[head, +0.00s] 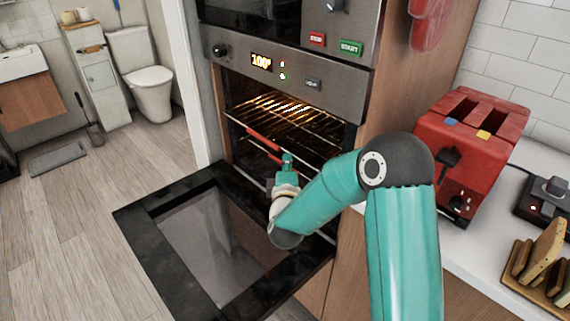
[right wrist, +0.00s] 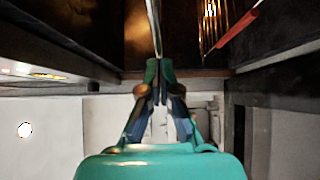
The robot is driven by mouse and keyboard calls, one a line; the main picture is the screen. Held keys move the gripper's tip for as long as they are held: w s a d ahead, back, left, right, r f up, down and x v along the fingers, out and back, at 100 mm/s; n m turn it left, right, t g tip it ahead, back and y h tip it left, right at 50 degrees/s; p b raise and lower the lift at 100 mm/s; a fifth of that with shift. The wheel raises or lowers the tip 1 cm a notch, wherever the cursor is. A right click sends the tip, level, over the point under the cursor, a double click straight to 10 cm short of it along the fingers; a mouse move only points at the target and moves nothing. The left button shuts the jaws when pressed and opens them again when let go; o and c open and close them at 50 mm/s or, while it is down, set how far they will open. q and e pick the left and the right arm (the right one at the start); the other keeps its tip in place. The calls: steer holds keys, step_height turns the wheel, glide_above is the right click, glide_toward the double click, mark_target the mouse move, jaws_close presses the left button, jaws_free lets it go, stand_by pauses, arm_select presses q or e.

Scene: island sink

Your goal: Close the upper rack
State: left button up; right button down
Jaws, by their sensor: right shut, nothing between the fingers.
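The oven (head: 290,62) stands open, with its door (head: 137,222) folded down flat. The upper rack (head: 295,112), a wire grid, sits in the lit cavity. I cannot tell how far out it stands. Red bars (head: 263,139) show at the rack front; one also shows at the upper right of the right wrist view (right wrist: 238,28). My right gripper (head: 287,160) is at the cavity mouth, close to the red bars, above the open door. In the right wrist view its fingers (right wrist: 153,70) are together, with a thin metal rod just beyond the tips. My left gripper is out of view.
A red toaster (head: 472,145) stands on the white counter (head: 485,255) to the right, beside my right arm. A wooden rack (head: 540,265) is at the far right. The floor left of the oven door is clear.

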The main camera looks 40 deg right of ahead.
mark_target(299, 160)
steer(key=d, duration=0.4)
steer(key=shift+w+d+b, duration=0.15)
steer(key=shift+d+b, duration=0.1)
steer(key=shift+b, duration=0.1)
steer(key=shift+a, duration=0.1)
